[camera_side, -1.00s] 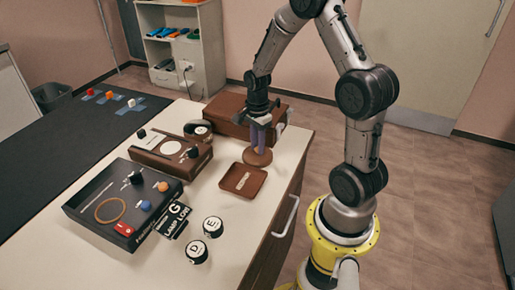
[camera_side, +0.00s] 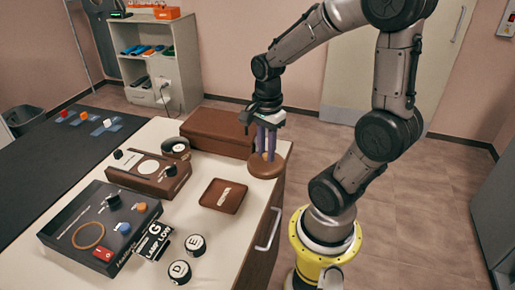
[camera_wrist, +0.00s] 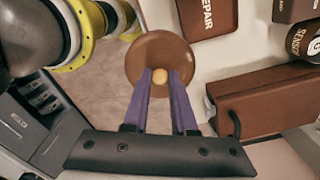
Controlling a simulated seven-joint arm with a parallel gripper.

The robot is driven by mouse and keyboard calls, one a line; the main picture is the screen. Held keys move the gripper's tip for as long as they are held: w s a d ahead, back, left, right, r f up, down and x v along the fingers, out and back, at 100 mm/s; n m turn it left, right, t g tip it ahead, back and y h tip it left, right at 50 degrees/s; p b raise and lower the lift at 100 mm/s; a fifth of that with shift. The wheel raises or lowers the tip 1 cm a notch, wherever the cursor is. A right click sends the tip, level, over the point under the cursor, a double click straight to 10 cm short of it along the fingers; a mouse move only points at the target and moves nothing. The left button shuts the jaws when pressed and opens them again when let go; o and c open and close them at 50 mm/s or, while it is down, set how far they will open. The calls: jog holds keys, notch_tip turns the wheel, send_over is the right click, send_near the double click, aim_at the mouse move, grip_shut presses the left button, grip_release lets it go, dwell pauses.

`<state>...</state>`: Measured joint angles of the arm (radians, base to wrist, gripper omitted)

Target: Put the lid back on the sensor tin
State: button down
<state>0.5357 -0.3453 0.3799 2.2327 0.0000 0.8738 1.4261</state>
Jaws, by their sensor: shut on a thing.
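The lid (camera_side: 259,171) is a brown round disc with a pale knob. It also shows in the wrist view (camera_wrist: 145,52). My gripper (camera_side: 265,153) points down, with its purple fingers (camera_wrist: 160,78) shut on the lid's knob. The lid is at the right edge of the table, and in the wrist view it overlaps the floor beyond that edge. The sensor tin (camera_side: 176,147) is a small dark round tin at the back of the table, left of the brown box. In the wrist view the tin (camera_wrist: 303,40) is partly cut off at the right edge, with part of its label readable.
A long brown box (camera_side: 215,127) lies between the tin and my gripper. A flat brown REPAIR tray (camera_side: 207,200) is in front. A brown instrument (camera_side: 147,171), a black control box (camera_side: 85,235) and two round D and E pieces (camera_side: 180,272) stand left and front.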

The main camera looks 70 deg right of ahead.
jog(key=shift+s+r, duration=0.1)
jog(key=shift+r, duration=0.2)
jog(key=w+d+r, duration=0.2)
jog(key=w+d, duration=0.1)
jog(key=w, duration=0.4)
jog(key=w+d+r+n, duration=0.1)
jog(key=w+d+r, duration=0.1)
jog(key=w, duration=0.5)
jog(key=w+d+r, duration=0.2)
jog(key=w+d, duration=0.1)
jog(key=w, duration=0.5)
jog(key=w+f, duration=0.3)
jog(key=w, duration=0.1)
jog(key=w+a+f+n, duration=0.1)
jog(key=w+f, duration=0.3)
jog(key=w+f+n, duration=0.1)
jog(key=w+f, duration=0.2)
jog(key=shift+w+a+f, duration=0.2)
jog(key=shift+w+f, duration=0.15)
jog(key=shift+w, duration=0.05)
jog(key=shift+f, duration=1.05)
jog(key=shift+f, duration=0.2)
